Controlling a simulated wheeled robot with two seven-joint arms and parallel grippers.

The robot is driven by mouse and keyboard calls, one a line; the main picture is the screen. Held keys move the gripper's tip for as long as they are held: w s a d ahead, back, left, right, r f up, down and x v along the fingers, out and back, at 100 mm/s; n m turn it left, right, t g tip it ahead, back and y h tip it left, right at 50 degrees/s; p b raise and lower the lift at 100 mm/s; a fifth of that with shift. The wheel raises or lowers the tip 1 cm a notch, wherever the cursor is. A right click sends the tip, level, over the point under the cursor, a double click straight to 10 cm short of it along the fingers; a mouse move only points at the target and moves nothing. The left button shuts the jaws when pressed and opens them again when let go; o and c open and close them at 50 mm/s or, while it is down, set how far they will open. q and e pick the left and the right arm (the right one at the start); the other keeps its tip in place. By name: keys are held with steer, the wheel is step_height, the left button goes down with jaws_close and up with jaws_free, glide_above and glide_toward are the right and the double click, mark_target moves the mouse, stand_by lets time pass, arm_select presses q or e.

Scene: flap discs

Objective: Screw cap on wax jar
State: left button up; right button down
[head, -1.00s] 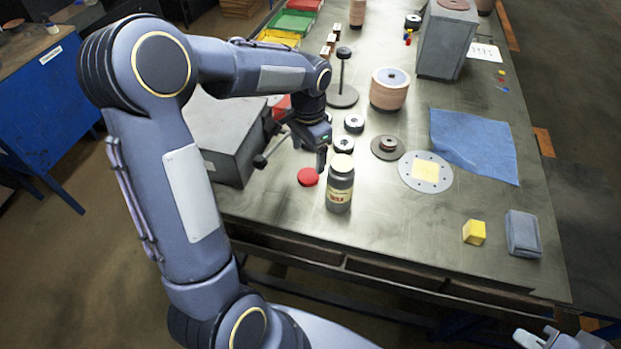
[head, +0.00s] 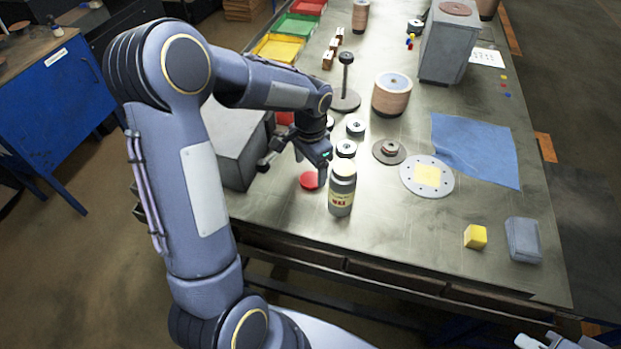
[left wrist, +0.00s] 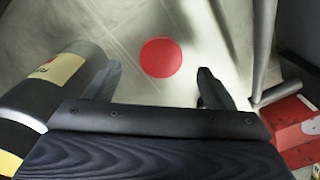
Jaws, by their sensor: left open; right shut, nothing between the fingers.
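The red cap (head: 309,181) lies flat on the metal table, just left of the wax jar (head: 342,193). The jar is a grey bottle with a cream label and a pale top, standing upright. My left gripper (head: 320,171) is open and empty above the cap, close beside the jar, and hides part of the cap in the head view. In the left wrist view the cap (left wrist: 161,57) shows between and beyond the open fingers (left wrist: 158,88), with the jar (left wrist: 68,72) by the left finger. My right gripper (head: 538,341) is partly visible at the bottom right edge, shut and empty.
A grey box (head: 235,140) stands left of the gripper. Small discs (head: 346,148) lie behind the jar, and a disc with a yellow pad (head: 410,180) lies to its right. A blue cloth (head: 475,148) and yellow cube (head: 475,236) are farther right. The table in front is clear.

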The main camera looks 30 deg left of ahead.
mark_target(310, 179)
arm_select(q)
steer(key=shift+a+f, duration=0.1)
steer(key=shift+f, duration=1.85)
steer(key=shift+w, duration=0.1)
steer(key=shift+c, duration=0.3)
steer(key=c, duration=1)
